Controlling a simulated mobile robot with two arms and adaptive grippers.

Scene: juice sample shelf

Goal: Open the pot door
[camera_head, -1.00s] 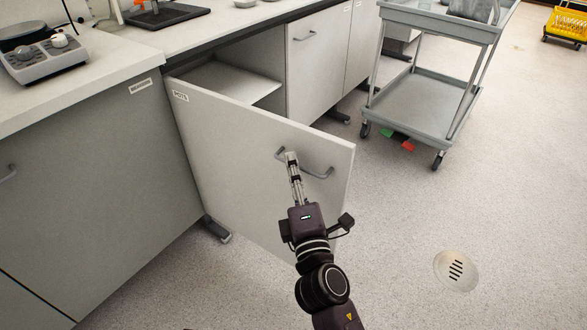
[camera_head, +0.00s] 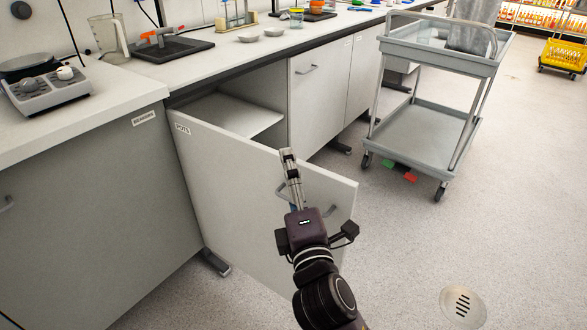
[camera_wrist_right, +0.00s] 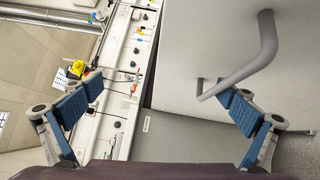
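The pot door (camera_head: 240,185), a light panel labelled POTS, stands swung out from its cabinet, with the inner shelf (camera_head: 235,114) showing behind it. Its grey bar handle (camera_head: 329,211) is partly hidden behind my right gripper (camera_head: 289,160), whose fingertips are above the handle near the door's top edge. In the right wrist view, my right gripper (camera_wrist_right: 160,90) has its blue-padded fingers spread wide with nothing between them. The handle (camera_wrist_right: 262,60) is close to the right-hand finger there; I cannot tell if they touch. My left gripper is not in view.
A grey trolley (camera_head: 425,110) stands at the right, beyond the door. The counter (camera_head: 205,65) above holds a jug (camera_head: 108,38), a hotplate (camera_head: 47,92) and small dishes. Open floor lies to the right of the door, with a round drain (camera_head: 462,305).

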